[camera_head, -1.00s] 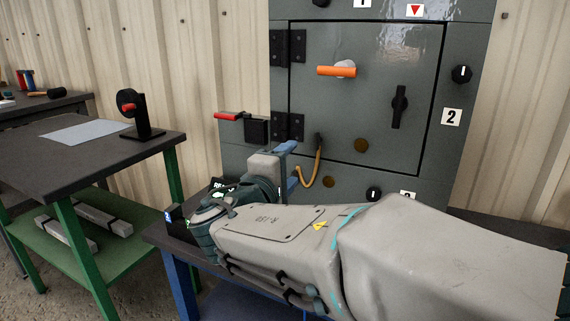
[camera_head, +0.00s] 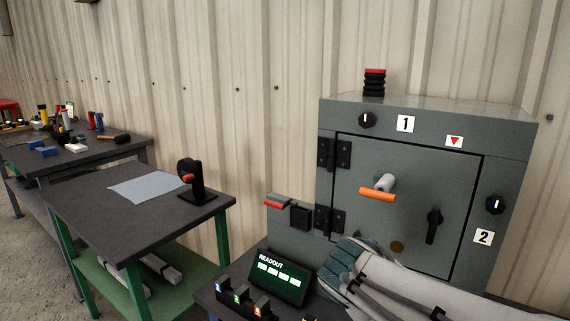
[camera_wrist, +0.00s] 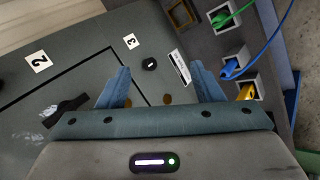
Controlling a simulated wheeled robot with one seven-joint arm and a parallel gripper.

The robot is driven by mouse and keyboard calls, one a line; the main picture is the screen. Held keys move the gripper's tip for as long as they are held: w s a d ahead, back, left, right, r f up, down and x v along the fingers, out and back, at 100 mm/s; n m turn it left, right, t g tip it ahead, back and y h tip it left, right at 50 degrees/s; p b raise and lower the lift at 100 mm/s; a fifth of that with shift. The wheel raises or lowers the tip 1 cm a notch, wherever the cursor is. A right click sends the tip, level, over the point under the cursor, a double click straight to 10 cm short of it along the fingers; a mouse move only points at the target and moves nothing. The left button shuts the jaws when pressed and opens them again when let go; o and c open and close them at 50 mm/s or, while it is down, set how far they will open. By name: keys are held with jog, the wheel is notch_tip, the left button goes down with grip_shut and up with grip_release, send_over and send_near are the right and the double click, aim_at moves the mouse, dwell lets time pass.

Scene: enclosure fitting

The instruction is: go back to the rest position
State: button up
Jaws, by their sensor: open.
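My gripper (camera_wrist: 163,80) shows in the wrist view as two blue fingers spread apart, with nothing between them. It faces the lower front of the grey cabinet (camera_wrist: 75,50), near the label 3 and a black knob (camera_wrist: 149,64). In the head view, my arm crosses the cabinet's (camera_head: 417,112) lower part, and my gripper is out of sight. The cabinet door (camera_head: 400,215) is shut, with an orange-handled lever (camera_head: 377,194) and a black handle (camera_head: 434,226).
In the wrist view, green (camera_wrist: 224,20), blue (camera_wrist: 231,70) and yellow (camera_wrist: 246,92) plugs sit in sockets at the right. A readout box (camera_head: 281,279) stands left of my arm. A bench (camera_head: 85,215) with a black stand (camera_head: 196,184) lies further left.

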jog(key=s+a+r+m+g+y+p, duration=0.1)
jog(key=s+a+r+m+y+p, duration=0.3)
jog(key=r+p, duration=0.5)
jog(key=s+m+y+p, duration=0.1)
jog(key=s+y+p, duration=0.1)
jog(key=s+p, duration=0.1)
jog(key=shift+a+r+g+y+p, duration=0.25)
jog(key=shift+a+g+y+p, duration=0.15)
jog(key=shift+p, duration=0.4)
